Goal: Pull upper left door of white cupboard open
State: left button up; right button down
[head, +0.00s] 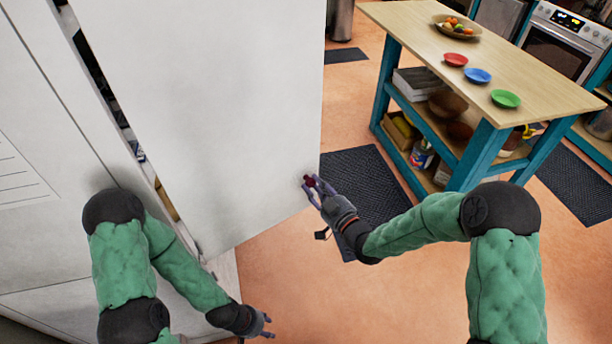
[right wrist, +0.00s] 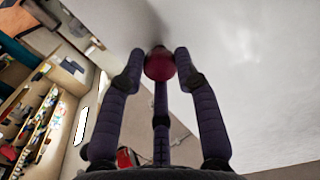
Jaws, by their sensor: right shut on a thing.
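The door (head: 215,110) of the white cupboard (head: 45,130) stands ajar as a large white panel. A narrow dark gap between it and the cupboard shows some things inside. My right gripper (head: 313,184) is shut on the dark red knob (head: 309,181) near the door's lower right edge. In the right wrist view, the round red knob (right wrist: 160,65) sits between the fingertips of my right gripper (right wrist: 158,68), against the white door (right wrist: 255,75). My left gripper (head: 266,325) is low in the head view, below the door and apart from it; its finger opening is unclear.
A wooden-topped island (head: 480,55) with teal legs stands right of the door, holding a fruit bowl (head: 457,27) and red, blue and green dishes. A dark mat (head: 370,185) lies between door and island. Orange floor (head: 330,290) is clear in front.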

jog(key=shift+s+d+m+t+h, duration=0.3)
jog(key=shift+s+h, duration=0.2)
jog(key=shift+s, duration=0.4)
jog(key=shift+s+d+m+t+h, duration=0.1)
jog(key=shift+s+d+m+h, duration=0.3)
jog(key=shift+s, duration=0.5)
jog(key=shift+s+d+m+t+h, duration=0.1)
jog(key=shift+s+m+t+h, duration=0.15)
jog(key=shift+s+h, duration=0.5)
jog(key=shift+s, duration=0.2)
jog(key=c, duration=0.9)
grip_release()
jog(key=v, duration=1.2)
jog(key=shift+d, duration=0.1)
jog(key=shift+w, duration=0.1)
